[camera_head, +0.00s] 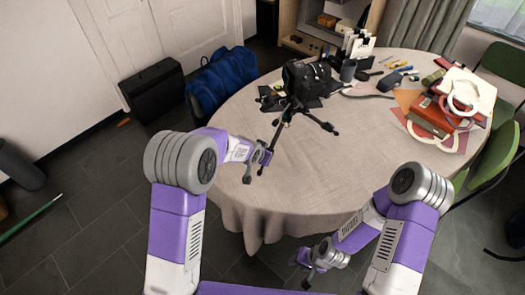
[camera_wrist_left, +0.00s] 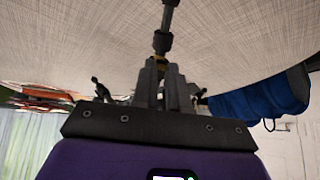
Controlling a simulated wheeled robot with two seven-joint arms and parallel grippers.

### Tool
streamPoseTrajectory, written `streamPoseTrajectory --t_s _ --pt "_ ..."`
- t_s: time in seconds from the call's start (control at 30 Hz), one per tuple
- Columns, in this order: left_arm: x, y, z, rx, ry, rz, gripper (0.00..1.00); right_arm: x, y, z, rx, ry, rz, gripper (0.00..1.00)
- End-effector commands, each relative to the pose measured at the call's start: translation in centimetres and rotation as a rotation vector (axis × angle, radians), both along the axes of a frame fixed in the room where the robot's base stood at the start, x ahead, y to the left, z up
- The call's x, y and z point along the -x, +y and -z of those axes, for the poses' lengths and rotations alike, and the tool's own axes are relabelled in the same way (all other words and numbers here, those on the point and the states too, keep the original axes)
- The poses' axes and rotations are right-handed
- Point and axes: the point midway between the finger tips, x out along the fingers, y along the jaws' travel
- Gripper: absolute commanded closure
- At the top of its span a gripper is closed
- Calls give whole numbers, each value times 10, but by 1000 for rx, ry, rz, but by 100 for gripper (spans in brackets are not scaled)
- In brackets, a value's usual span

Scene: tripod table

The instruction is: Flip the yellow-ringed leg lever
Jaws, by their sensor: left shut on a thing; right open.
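A small black tripod (camera_head: 294,106) stands on the round table with its legs spread. One leg (camera_head: 276,136) reaches toward my left gripper (camera_head: 262,160). In the left wrist view this leg (camera_wrist_left: 167,40) comes down from the top, with a yellow ring (camera_wrist_left: 161,58) just beyond my fingertips. My left gripper (camera_wrist_left: 163,75) is shut on the leg around the ring; its fingers hide the lever, so I cannot tell its position. My right gripper (camera_head: 309,268) is open and empty, low in front of the table edge, away from the tripod.
The round table (camera_head: 300,190) has a clear front half. A black bag (camera_head: 306,76) sits behind the tripod. Red and white bags (camera_head: 440,115) lie at the right, and tools (camera_head: 385,78) at the back. A blue cloth (camera_head: 222,78) covers a chair at the left.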

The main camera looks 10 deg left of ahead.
Motion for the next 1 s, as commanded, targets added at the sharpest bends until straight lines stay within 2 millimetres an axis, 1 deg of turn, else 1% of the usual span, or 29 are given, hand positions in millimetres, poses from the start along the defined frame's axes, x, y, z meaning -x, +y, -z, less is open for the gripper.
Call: streamPoseTrajectory --t_s 0.03,0.2,0.63,0.67,0.8,1.0 --pt "-1 0 -4 -6 14 -1 100 0 0 -6 0 0 0 57" --pt "-1 -1 -3 -19 44 -4 100 0 0 -11 0 0 0 57" --pt "-2 -1 -3 -22 50 -3 100 0 0 -11 0 0 0 57" --pt "-2 -1 -3 -23 50 -4 82 0 0 -11 0 0 0 57" --pt "-2 -1 -3 -22 50 -3 61 0 0 -11 0 0 0 57" --pt "-2 -1 -3 -22 50 -3 61 0 0 -11 0 0 0 57"
